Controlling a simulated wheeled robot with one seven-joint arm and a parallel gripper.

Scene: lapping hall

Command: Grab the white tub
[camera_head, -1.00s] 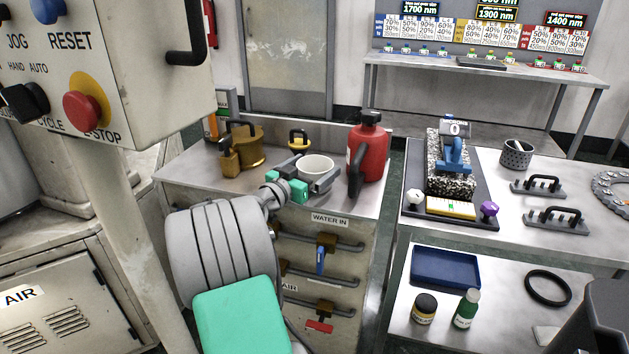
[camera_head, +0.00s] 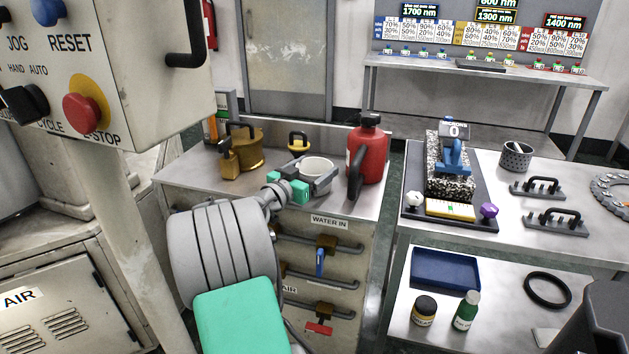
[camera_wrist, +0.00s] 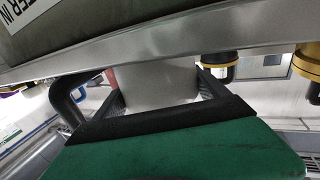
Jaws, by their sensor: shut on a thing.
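The white tub (camera_head: 318,168) is a small round open container over the metal top of the drawer cabinet, left of a red can. My gripper (camera_head: 318,183) is shut on it, with one finger visible along its near right side. In the wrist view the tub (camera_wrist: 155,82) shows as a pale wall between the two dark fingers of my gripper (camera_wrist: 158,95). The tub looks upright. Whether its base touches the cabinet top is hard to tell, since my gripper hides its lower part.
The red can (camera_head: 370,150) with its dark spout stands close on the right. Brass weights (camera_head: 243,155) stand to the left, and a smaller yellow-and-black weight (camera_head: 299,143) stands behind. A pendant control box (camera_head: 110,70) hangs at the upper left. A workbench (camera_head: 515,215) stands to the right.

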